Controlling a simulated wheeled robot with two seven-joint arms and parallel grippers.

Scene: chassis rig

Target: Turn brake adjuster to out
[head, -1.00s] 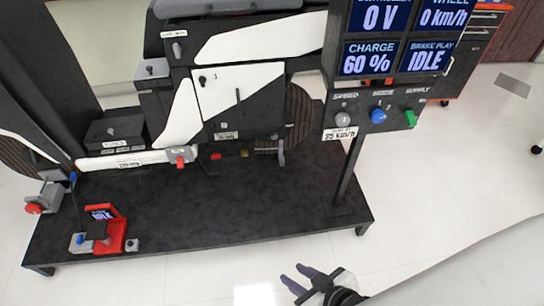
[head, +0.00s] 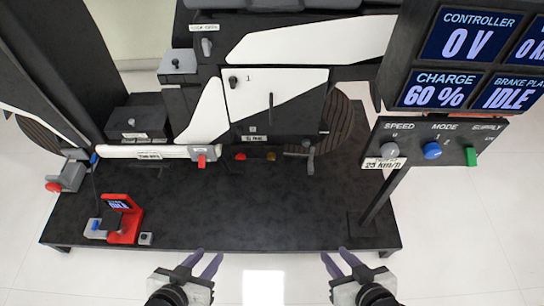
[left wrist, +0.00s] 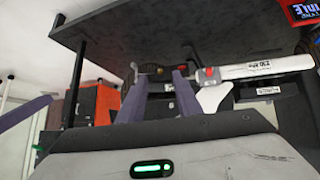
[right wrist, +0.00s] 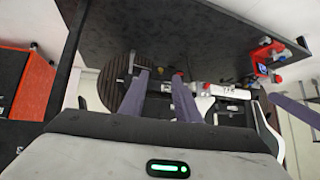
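No label for the brake adjuster is legible, so I cannot tell which control it is. Candidates in the head view are a blue knob (head: 96,224) beside the small red display stand (head: 124,222), and a grey unit (head: 70,174) with a red knob and a blue part at the rig's left end. The stand's screen reads IDLE. My left gripper (head: 202,262) and right gripper (head: 340,263) are in front of the platform's front edge, apart from everything. Both look open and empty; their parted fingers also show in the left wrist view (left wrist: 166,90) and right wrist view (right wrist: 158,90).
The black platform (head: 260,215) carries the chassis; its middle is bare. A control panel (head: 430,145) with speed, mode and supply knobs stands on a post (head: 385,195) at the right. A large display (head: 470,60) is above it. Floor in front is clear.

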